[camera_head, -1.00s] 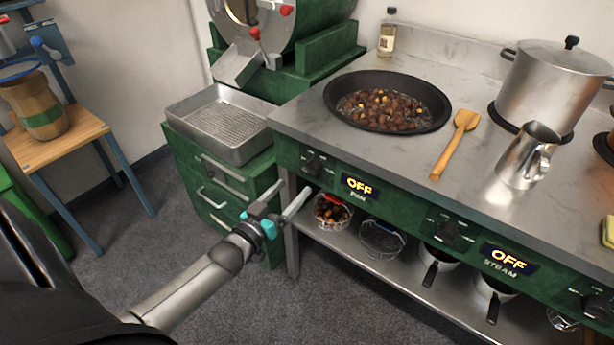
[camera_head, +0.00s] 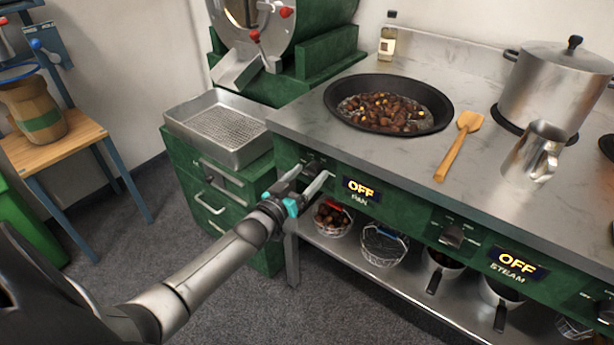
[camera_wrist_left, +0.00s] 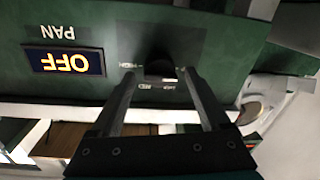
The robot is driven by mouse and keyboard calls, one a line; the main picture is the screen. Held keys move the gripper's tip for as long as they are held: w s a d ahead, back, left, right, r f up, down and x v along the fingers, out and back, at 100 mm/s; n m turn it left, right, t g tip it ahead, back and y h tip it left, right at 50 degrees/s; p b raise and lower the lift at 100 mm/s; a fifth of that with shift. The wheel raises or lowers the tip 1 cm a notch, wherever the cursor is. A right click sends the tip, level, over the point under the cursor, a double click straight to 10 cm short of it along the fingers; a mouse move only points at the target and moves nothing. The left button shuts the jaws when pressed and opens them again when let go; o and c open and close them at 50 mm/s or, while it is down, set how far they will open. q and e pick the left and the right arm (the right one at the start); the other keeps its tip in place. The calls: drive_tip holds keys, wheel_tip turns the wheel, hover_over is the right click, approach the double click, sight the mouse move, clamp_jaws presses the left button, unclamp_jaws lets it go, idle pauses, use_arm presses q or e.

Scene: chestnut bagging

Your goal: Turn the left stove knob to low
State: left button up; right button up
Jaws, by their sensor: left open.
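The left stove knob (camera_head: 313,168) is black and sits on the green front panel, left of the lit display (camera_head: 361,190) reading OFF with PAN under it. In the left wrist view the knob (camera_wrist_left: 160,66) shows dark, upside down, just beyond and between my fingertips. My left gripper (camera_head: 306,182) is open in front of the knob, its fingers pointing at the panel; its fingers also show in the left wrist view (camera_wrist_left: 162,84). I cannot tell whether the fingers touch the knob. My right gripper is not in view.
A black pan of chestnuts (camera_head: 388,104) stands on the stove top (camera_head: 300,115) above the panel. A metal tray (camera_head: 222,132) sits on the green cabinet at left. Below, a shelf (camera_head: 345,243) holds baskets and pots. A second knob (camera_head: 452,236) lies farther right, by the STEAM display.

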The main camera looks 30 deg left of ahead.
use_arm(q)
clamp_jaws()
idle(0.6)
